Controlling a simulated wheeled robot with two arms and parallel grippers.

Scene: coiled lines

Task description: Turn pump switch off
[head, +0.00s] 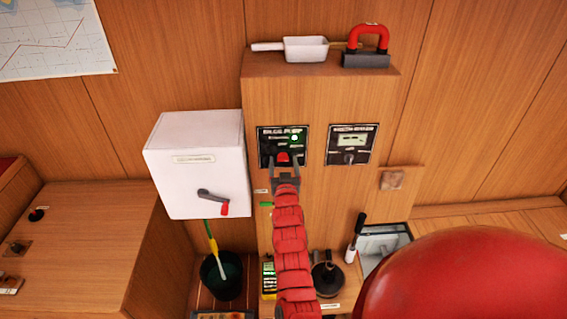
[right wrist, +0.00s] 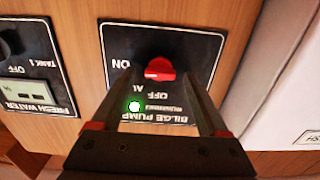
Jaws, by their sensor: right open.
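The bilge pump panel (head: 265,152) is a black plate on the wooden cabinet, with a lit green lamp (head: 294,138). Its red switch knob (head: 283,158) sits low on the plate. In the right wrist view the panel (right wrist: 205,45) appears upside down, with ON and OFF marks around the red knob (right wrist: 160,69) and the lamp glowing green (right wrist: 134,106). I cannot tell exactly where the knob points. My right gripper (head: 285,164) is open in front of the panel; in the wrist view its fingertips (right wrist: 152,78) reach either side of the knob, apart from it. My left gripper is not in view.
A fresh water tank panel (head: 352,145) is to the right. A white box (head: 197,160) with a crank handle (head: 213,197) stands left. A white scoop (head: 305,49) and a red-handled object (head: 369,40) lie on the cabinet top. A dark bucket (head: 221,275) is below.

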